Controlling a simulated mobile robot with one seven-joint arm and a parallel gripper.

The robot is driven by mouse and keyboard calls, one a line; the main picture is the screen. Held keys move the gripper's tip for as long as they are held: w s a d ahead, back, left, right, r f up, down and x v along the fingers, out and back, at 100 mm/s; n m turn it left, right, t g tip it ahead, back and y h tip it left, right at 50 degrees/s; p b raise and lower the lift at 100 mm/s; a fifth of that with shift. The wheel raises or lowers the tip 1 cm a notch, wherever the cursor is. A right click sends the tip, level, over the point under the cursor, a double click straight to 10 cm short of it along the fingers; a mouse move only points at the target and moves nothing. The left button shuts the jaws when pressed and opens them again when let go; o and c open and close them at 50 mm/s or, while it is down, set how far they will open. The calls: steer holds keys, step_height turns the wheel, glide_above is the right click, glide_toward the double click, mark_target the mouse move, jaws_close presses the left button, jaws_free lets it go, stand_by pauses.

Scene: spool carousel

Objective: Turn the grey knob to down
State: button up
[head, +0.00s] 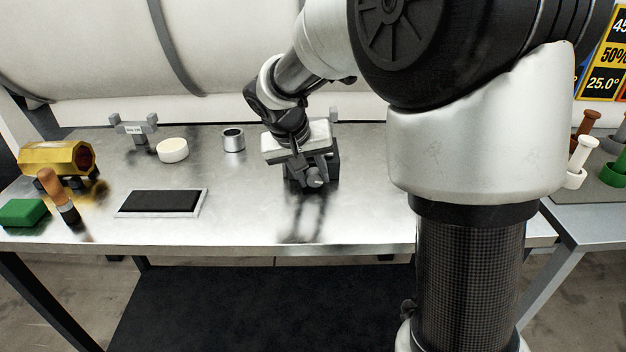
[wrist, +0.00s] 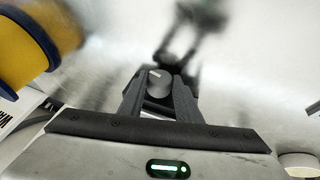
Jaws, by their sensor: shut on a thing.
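The grey knob (head: 316,177) is on the front of a small dark housing (head: 327,170) on the metal bench. My gripper (head: 308,172) reaches down over it from above and hides part of the housing. In the wrist view the round face of the knob (wrist: 158,84) sits between my two dark fingers, which are shut on it. A short pale mark shows on the upper part of its face in that view. My wrist and fingers hide much of what lies around the knob in the head view.
A metal cup (head: 233,140), a cream disc (head: 172,151) and a grey bracket (head: 134,129) stand left of my gripper. A framed black panel (head: 160,202), a brown-handled tool (head: 56,193), a green block (head: 24,212) and a yellow housing (head: 48,158) lie farther left. The bench front is clear.

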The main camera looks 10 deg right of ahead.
steer(key=o, duration=1.1)
steer(key=shift+c, duration=0.2)
steer(key=shift+r, duration=0.1)
steer(key=p+v, duration=0.4)
steer(key=v, duration=1.3)
steer(key=shift+a, duration=0.15)
